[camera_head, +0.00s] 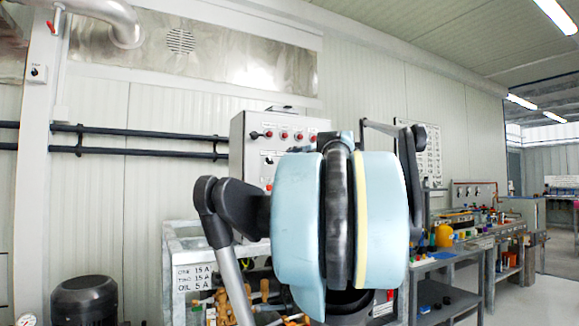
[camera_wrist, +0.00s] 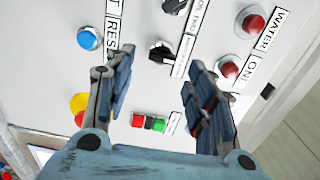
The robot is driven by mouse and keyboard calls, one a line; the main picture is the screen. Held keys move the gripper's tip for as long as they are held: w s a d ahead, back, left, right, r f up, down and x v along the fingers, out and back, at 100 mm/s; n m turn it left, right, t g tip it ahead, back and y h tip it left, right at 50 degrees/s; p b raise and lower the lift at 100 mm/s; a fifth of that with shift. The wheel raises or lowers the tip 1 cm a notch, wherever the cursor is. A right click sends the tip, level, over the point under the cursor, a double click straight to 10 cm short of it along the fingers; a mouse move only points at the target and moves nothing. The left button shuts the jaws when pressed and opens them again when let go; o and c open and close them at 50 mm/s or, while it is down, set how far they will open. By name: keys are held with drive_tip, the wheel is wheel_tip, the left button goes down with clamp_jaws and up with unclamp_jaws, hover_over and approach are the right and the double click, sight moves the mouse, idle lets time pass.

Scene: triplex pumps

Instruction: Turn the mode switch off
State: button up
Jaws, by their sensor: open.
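In the wrist view my gripper (camera_wrist: 160,57) is open and empty, its fingers pointing at a light grey control panel (camera_wrist: 100,12). A black rotary switch (camera_wrist: 162,54) on the panel lies between the fingertips in the picture; I see no clear contact. A second black rotary switch (camera_wrist: 175,5) is at the top edge. Their labels are too blurred to tell which is the mode switch. In the head view the control panel (camera_head: 240,150) stands behind my arm, which hides its right and lower parts and my gripper.
Around the switches are a blue button (camera_wrist: 88,38), red lamps (camera_wrist: 229,70), a green and red switch (camera_wrist: 149,122) and a yellow-based button (camera_wrist: 78,103). In the head view a cluttered workbench (camera_head: 440,262) stands right and a dark motor (camera_head: 84,300) lower left.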

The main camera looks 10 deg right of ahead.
drive_tip(key=v, duration=0.7)
drive_tip(key=shift+s, duration=0.15)
idle(0.4)
drive_tip(key=s+a+f+n+g, duration=0.3)
drive_tip(key=a+f, duration=0.1)
drive_tip(key=f, duration=0.7)
drive_tip(key=s+a+f+n+g, duration=0.3)
drive_tip(key=f, duration=0.8)
drive_tip(key=s+a+f+n+g, duration=0.3)
drive_tip(key=a+f+g, duration=0.1)
drive_tip(key=f, duration=0.7)
drive_tip(key=s+d+f+n+g+h, duration=0.2)
drive_tip(key=s+f, duration=0.5)
drive_tip(key=f, duration=0.6)
drive_tip(key=s+d+f+n+g+h, duration=0.3)
drive_tip(key=s+d+f, duration=0.2)
drive_tip(key=s+f, duration=0.3)
wheel_tip(320, 180, down, 5)
drive_tip(key=shift+r+n+h, duration=0.15)
drive_tip(key=shift+n+h, duration=0.15)
